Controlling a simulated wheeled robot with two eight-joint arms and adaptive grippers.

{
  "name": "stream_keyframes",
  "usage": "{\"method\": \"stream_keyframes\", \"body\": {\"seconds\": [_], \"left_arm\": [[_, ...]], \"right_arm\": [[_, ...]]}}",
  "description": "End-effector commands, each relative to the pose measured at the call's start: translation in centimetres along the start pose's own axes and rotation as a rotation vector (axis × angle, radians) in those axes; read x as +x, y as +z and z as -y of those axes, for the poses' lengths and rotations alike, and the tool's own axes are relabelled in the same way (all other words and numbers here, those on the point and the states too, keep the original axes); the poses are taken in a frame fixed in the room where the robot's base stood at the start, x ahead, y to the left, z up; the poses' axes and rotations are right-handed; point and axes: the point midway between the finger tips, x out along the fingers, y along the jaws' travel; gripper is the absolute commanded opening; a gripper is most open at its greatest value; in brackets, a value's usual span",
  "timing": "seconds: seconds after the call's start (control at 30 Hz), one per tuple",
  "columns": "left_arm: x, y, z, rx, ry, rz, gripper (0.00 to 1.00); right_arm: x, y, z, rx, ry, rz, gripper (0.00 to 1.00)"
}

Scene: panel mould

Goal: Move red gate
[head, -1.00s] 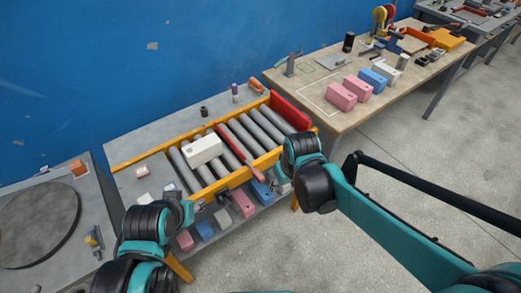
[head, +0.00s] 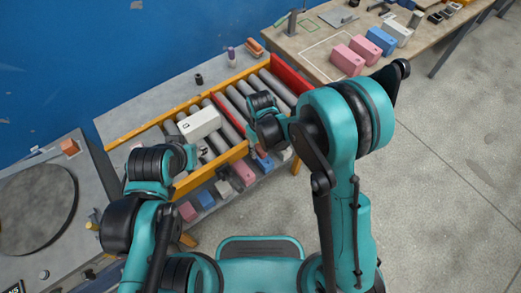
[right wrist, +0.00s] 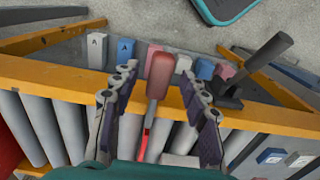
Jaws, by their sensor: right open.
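The red gate (head: 228,114) is a thin red bar across the rollers of the yellow-framed conveyor. Its thicker red handle (right wrist: 160,75) overhangs the near yellow rail, and the gate's strip shows behind it in the right wrist view. My right gripper (right wrist: 159,74) is open above the rail, with the handle between its spread fingers in that view; I see no contact. A white block (head: 199,123) lies on the rollers left of the gate. My left gripper (head: 192,156) is by the near rail; its jaws are unclear.
A red plate (head: 290,75) stands at the conveyor's right end. Several coloured blocks sit on the shelf below the near rail, including a pink one (head: 243,172). The right table holds pink blocks (head: 346,60), a blue block (head: 381,41) and a white block (head: 398,33).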

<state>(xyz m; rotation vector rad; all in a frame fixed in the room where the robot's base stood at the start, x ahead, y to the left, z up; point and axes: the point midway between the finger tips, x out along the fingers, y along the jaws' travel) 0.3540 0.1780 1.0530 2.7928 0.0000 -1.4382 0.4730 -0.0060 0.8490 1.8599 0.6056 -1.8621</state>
Motion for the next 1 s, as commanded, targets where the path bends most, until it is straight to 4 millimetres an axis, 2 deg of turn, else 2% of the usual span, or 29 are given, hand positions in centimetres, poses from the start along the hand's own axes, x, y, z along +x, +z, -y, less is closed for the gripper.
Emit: {"method": "stream_keyframes", "body": {"seconds": [0.1, 0.37, 0.4, 0.57, 0.8, 1.0], "left_arm": [[0.3, 0.2, 0.0, 0.000, 0.000, 0.000, 0.41], [0.2, 0.1, 0.0, 0.000, 0.000, 0.000, 0.41], [0.2, 0.1, 0.0, 0.000, 0.000, 0.000, 0.41], [0.2, 0.1, 0.0, 0.000, 0.000, 0.000, 0.41], [0.5, 0.3, 0.0, 0.000, 0.000, 0.000, 0.41], [2.4, 1.7, 0.0, 0.000, 0.000, 0.000, 0.41]], "right_arm": [[0.9, 0.0, 0.0, 0.000, 0.000, 0.000, 0.45], [1.0, 0.0, 0.0, 0.001, 0.000, 0.000, 0.45], [1.0, 0.0, 0.0, 0.001, 0.000, 0.000, 0.42], [1.0, 0.0, 0.0, 0.001, 0.000, 0.000, 0.00], [1.3, 0.0, 0.0, 0.001, 0.000, 0.000, 0.00], [3.9, 0.0, 0.0, 0.001, 0.000, 0.000, 0.00]]}}
